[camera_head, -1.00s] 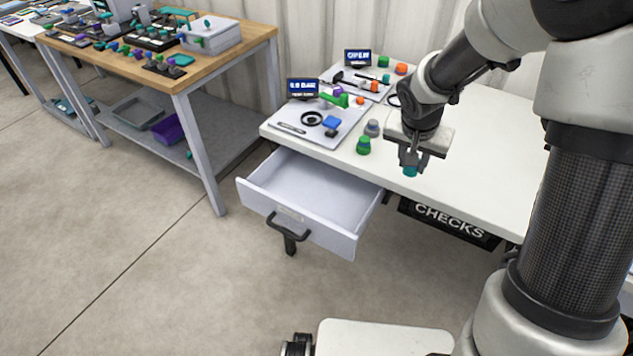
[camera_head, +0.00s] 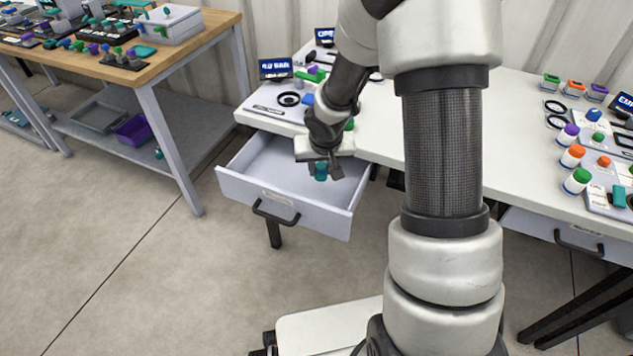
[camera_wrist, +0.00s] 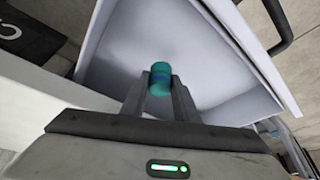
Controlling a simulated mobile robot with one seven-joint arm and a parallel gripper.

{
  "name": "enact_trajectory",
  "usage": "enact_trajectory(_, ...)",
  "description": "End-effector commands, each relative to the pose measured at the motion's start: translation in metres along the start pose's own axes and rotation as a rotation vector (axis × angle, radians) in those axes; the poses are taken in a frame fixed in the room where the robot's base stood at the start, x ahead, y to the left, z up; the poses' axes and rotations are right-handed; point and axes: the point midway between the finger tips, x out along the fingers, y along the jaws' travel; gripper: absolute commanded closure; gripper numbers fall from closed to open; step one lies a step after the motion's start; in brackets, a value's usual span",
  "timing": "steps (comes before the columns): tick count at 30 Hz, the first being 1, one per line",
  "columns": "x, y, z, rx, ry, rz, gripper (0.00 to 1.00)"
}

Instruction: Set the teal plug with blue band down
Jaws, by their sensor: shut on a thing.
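The teal plug with blue band (camera_wrist: 160,79) is between the fingertips of my gripper (camera_wrist: 160,90) in the wrist view. My gripper is shut on it. In the head view the plug (camera_head: 321,171) hangs below my gripper (camera_head: 322,166), over the right part of the open drawer (camera_head: 284,212). The drawer is pulled out from the white table and its visible inside is empty. The wrist view also shows the drawer (camera_wrist: 222,70) beneath the plug. The gap between the plug and the drawer floor is hard to judge.
The white table (camera_head: 385,134) stands behind the drawer, with a grey panel (camera_head: 265,108) and small parts at its left end. A wooden bench (camera_head: 150,65) with many parts is at the left.

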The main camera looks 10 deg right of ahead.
Motion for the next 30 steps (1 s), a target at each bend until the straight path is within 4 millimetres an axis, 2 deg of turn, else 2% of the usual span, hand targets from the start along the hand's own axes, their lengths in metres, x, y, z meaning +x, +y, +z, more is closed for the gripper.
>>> enact_trajectory(12, 0.043, -0.001, 0.018, -0.001, 0.0, 0.0, 0.95)
enact_trajectory(23, 0.045, 0.0, 0.018, 0.001, 0.001, 0.0, 0.95)
enact_trajectory(24, 0.045, 0.0, 0.018, 0.001, 0.001, 0.0, 0.71)
enact_trajectory(27, 0.044, 0.0, 0.018, 0.001, 0.001, 0.001, 0.54)
enact_trajectory(30, 0.044, 0.0, 0.018, 0.001, 0.0, 0.001, 0.54)
